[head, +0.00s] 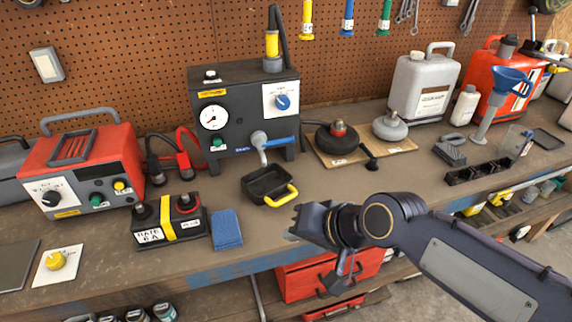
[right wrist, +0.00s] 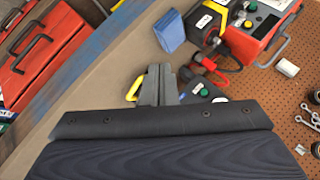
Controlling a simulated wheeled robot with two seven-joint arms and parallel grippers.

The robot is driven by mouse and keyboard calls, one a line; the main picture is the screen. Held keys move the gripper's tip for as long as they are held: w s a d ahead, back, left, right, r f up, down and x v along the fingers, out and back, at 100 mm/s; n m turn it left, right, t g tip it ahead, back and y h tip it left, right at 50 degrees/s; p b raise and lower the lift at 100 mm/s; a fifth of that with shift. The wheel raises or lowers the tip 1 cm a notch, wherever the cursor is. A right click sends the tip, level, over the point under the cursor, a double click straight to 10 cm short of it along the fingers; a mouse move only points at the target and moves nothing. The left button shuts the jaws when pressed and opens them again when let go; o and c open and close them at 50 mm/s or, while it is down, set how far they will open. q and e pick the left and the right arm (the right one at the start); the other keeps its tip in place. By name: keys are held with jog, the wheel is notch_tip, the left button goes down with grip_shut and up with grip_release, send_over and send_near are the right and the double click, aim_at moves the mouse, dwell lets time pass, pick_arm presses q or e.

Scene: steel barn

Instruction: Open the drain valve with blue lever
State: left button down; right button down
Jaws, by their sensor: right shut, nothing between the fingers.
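The drain valve (head: 260,140) is a grey spout low on the front of a black machine (head: 238,108). Its blue lever (head: 282,141) lies sideways, pointing right. A black catch pan (head: 254,183) with a yellow handle (head: 283,197) sits on the bench below the spout. My right gripper (head: 294,225) is near the bench's front edge, in front of the pan and apart from the lever. In the right wrist view its fingers (right wrist: 155,80) are together and hold nothing, and they hide part of the pan area. My left gripper is not in view.
A blue cloth (head: 227,229) and a black battery (head: 167,222) stand left of the pan. A black round item on a board (head: 376,153) is right of the machine. Bare bench (head: 345,190) lies between that board and my right arm.

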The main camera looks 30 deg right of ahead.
jog(key=w+d+f+m+t+h+b, duration=0.1)
jog(key=w+d+f+m+t+b, duration=0.2)
jog(key=w+m+b, duration=0.4)
jog(key=w+d+f+m+t+h+b, duration=0.1)
jog(key=w+d+f+m+t+b, duration=0.2)
jog(key=w+m+b, duration=0.4)
jog(key=m+t+h+b, duration=0.3)
jog(key=m+h+b, duration=0.2)
jog(key=m+b, duration=0.75)
send_near(276, 141)
jog(key=s+f, duration=0.1)
jog(key=s+f+m+p, duration=0.2)
jog(key=f, duration=0.1)
jog(key=shift+s+d+f, duration=0.1)
jog(key=shift+s+d, duration=0.2)
jog(key=shift+s, duration=0.1)
jog(key=shift+w+d+m+t+h+b, duration=0.2)
jog(key=shift+d+m, duration=0.1)
jog(key=shift+m, duration=0.3)
jog(key=shift+w+d+m+t+h+b, duration=0.15)
jog(key=shift+d+m+t+h, duration=0.1)
jog(key=shift+m, duration=0.3)
jog(key=shift+d, duration=0.1)
jog(key=x, duration=1)
jog(key=shift+p, duration=0.4)
